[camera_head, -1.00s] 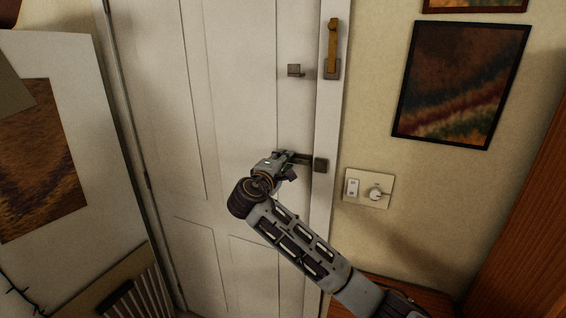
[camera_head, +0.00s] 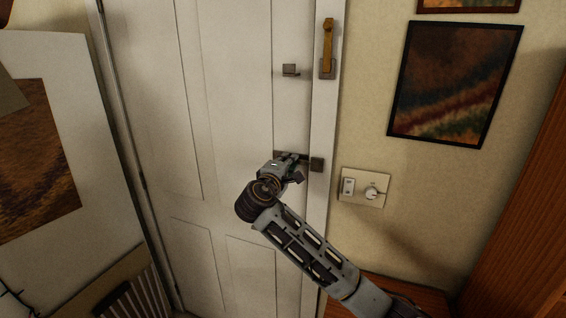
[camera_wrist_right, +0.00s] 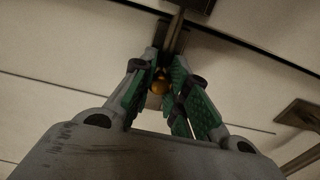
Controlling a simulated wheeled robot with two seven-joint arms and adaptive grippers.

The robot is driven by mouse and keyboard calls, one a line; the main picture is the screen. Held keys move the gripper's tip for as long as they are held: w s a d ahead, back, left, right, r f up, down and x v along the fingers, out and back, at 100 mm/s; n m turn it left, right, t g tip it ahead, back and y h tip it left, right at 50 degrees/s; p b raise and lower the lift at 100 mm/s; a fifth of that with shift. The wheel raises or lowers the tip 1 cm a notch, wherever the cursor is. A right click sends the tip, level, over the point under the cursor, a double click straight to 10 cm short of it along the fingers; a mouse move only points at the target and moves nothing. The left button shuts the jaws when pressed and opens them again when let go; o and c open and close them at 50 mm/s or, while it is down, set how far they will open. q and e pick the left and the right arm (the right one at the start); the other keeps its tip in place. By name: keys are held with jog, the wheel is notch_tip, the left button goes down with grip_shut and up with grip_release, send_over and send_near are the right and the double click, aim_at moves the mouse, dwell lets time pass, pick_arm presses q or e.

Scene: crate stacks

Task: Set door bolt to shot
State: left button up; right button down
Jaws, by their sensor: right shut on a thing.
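The door bolt (camera_head: 305,160) is a dark metal fitting on the white door, with a square dark keeper (camera_head: 317,164) on the frame at its right. My right gripper (camera_head: 294,165) is at the bolt, just left of the keeper, and covers part of it. In the right wrist view, the green-padded fingers (camera_wrist_right: 163,88) are shut on a small brass-coloured knob (camera_wrist_right: 159,83). A dark rod (camera_wrist_right: 176,30) runs up from between the fingers. The bar appears to reach the keeper, but how far it enters is hidden. My left gripper is not in view.
A brass-coloured latch (camera_head: 328,48) is on the frame above, beside a small square fitting (camera_head: 290,70) on the door. A switch plate (camera_head: 363,188) and a framed picture (camera_head: 455,83) are on the right wall. A wooden surface (camera_head: 425,297) is at lower right.

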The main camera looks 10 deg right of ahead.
jog(key=shift+d+f, duration=0.1)
jog(key=c, duration=1.8)
grip_release()
jog(key=shift+c, duration=0.2)
jog(key=o, duration=0.5)
jog(key=shift+d, duration=0.25)
jog(key=shift+a, duration=0.1)
jog(key=shift+s+a, duration=0.1)
jog(key=v, duration=1.1)
jog(key=shift+s+a, duration=0.2)
jog(key=shift+s, duration=0.15)
